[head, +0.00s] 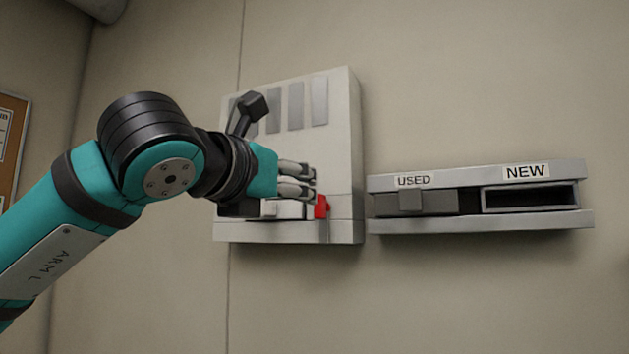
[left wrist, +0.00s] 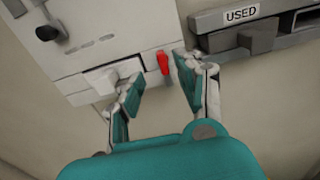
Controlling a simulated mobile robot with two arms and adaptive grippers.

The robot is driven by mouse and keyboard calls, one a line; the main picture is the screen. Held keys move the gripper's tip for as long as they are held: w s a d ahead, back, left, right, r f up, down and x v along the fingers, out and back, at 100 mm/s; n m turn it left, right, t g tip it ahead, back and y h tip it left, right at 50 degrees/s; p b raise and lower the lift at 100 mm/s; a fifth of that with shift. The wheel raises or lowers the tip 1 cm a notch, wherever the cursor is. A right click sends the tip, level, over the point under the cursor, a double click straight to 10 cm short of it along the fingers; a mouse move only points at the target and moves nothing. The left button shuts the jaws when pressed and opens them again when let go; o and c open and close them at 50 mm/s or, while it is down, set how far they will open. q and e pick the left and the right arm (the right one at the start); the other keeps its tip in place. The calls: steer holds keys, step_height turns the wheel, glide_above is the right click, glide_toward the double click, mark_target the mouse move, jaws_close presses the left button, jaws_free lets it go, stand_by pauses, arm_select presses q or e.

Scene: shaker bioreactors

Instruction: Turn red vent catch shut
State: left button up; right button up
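The red vent catch (head: 321,206) is a small upright piece low on the front of the pale wall unit (head: 342,130). It also shows in the left wrist view (left wrist: 163,62), just beyond my fingertips and roughly between them. My left gripper (head: 312,186) is in front of the unit's lower part, close to the catch. In the left wrist view its two fingers (left wrist: 160,78) are spread apart with nothing between them. I cannot tell whether either finger touches the catch. My right gripper is not in view.
A white block-like handle (left wrist: 100,80) sticks out left of the catch. A black lever (head: 250,108) is higher on the unit. To the right, a wall shelf (head: 480,220) has a slot labelled USED with a grey block (head: 411,201) and an empty-looking NEW slot (head: 530,197).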

mark_target(321, 219)
arm_select(q)
steer(key=p+x, duration=0.3)
steer(key=x, duration=0.5)
steer(key=shift+c, duration=0.3)
jaws_close()
